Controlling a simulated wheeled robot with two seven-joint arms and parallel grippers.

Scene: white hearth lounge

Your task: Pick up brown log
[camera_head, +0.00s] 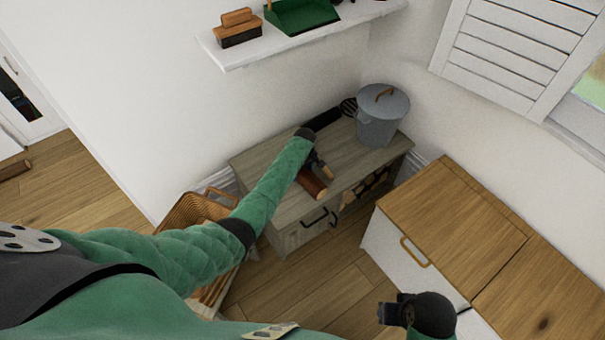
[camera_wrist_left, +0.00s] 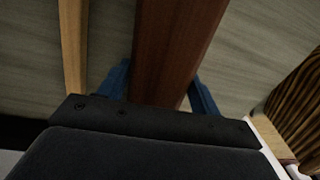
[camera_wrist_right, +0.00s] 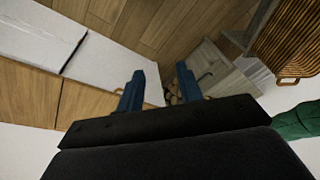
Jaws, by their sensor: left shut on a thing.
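The brown log (camera_head: 311,184) is on the grey wooden top of a low cabinet (camera_head: 292,215), near its front edge. My left gripper (camera_head: 318,165) reaches over the cabinet top and is shut on the log. In the left wrist view the log (camera_wrist_left: 175,45) runs between the two blue fingers, and the grey wood shows close behind it. I cannot tell whether the log touches the top. My right gripper (camera_head: 392,311) is low at the right, away from the log. In the right wrist view its blue fingers (camera_wrist_right: 161,90) are apart with nothing between them.
A grey lidded bin (camera_head: 378,122) stands at the cabinet's back right. A lighter stick (camera_wrist_left: 73,45) lies beside the log. A wicker basket (camera_head: 190,210) is left of the cabinet. A white cabinet with a wooden top (camera_head: 450,225) is at the right. A wall shelf (camera_head: 290,45) hangs above.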

